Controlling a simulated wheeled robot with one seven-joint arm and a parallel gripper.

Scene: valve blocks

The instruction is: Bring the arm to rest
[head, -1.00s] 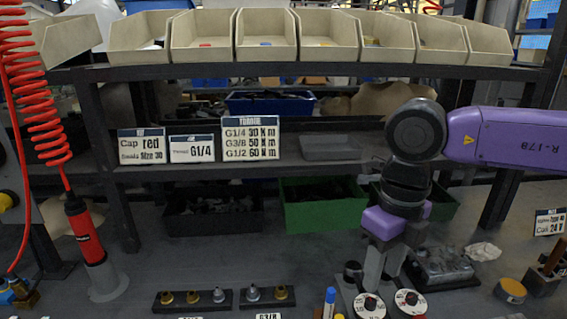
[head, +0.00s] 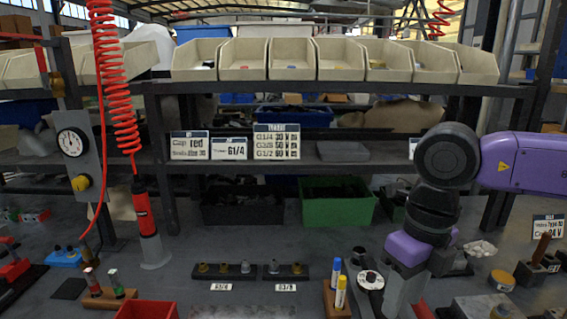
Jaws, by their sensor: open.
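My arm comes in from the right edge in the head view, with a purple link (head: 520,163) and a dark round joint. It bends down to my gripper (head: 400,294), which points downward over the right part of the bench. The two grey fingers are partly visible below the purple wrist, and their tips run close to the bottom edge. The fingers are open, and I see nothing held between them. They overlap the round tools with white dials (head: 370,280), so whether they touch anything there cannot be told.
A wooden holder with blue and yellow markers (head: 336,296) stands left of the gripper. Two dark racks of fittings (head: 224,270) lie mid-bench. A grey plate (head: 488,306) is at lower right. A shelf (head: 330,88) with beige bins stands behind. A red air tool (head: 146,212) hangs left.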

